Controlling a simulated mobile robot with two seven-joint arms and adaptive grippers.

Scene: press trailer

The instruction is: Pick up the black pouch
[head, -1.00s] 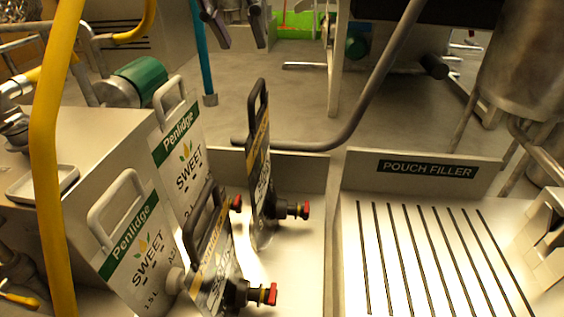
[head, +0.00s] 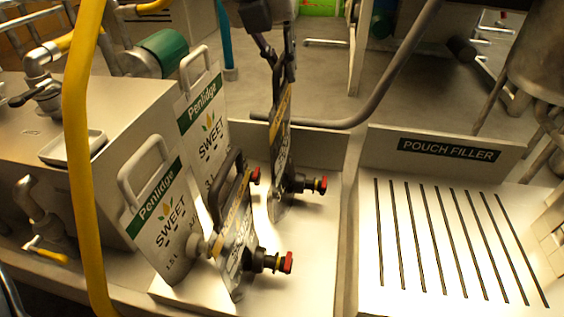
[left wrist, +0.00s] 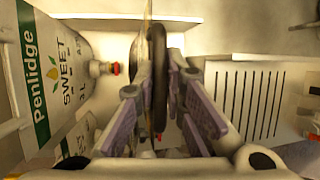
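Two black pouches stand on the metal tray. The back black pouch (head: 282,135) is upright, with a looped black handle and a red-tipped valve at its lower right. My left gripper (head: 281,68) has come down from above onto its handle. In the left wrist view the fingers (left wrist: 160,78) are drawn in close on both sides of the dark handle, which seems pinched between them. The pouch still stands at tray level. The front black pouch (head: 237,240) leans nearer, its valve pointing right. My right gripper is not in view.
Two white Penlidge SWEET pouches (head: 160,225) stand just left of the black ones. A yellow pipe (head: 76,130) rises at the left. A grey curved pipe (head: 385,75) runs behind the tray. The slotted POUCH FILLER surface (head: 400,230) at the right is clear.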

